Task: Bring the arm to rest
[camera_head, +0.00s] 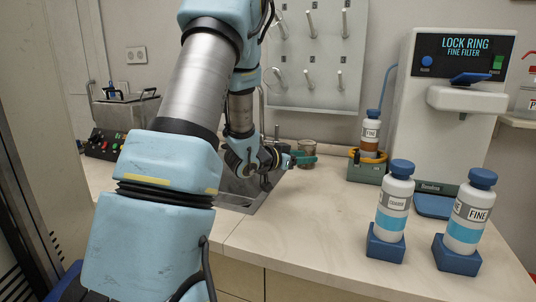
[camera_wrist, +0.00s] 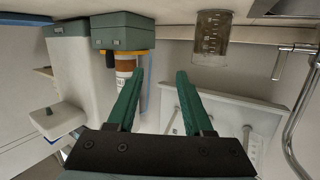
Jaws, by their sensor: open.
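My arm (camera_head: 185,95) reaches forward over the left part of the counter and bends down at the sink. My gripper (camera_head: 302,158) is low over the counter beside the sink, left of the green filter stand. In the wrist view its two green fingers (camera_wrist: 160,78) are spread apart with nothing between them. The wrist view is upside down. My arm hides part of the sink and counter.
A bottle (camera_head: 371,130) with an orange ring stands in a green base (camera_head: 366,170). Two white bottles (camera_head: 395,200) (camera_head: 467,213) stand in blue holders at the front right. The filter machine (camera_head: 450,120) is behind. A glass beaker (camera_wrist: 211,38) is near the gripper.

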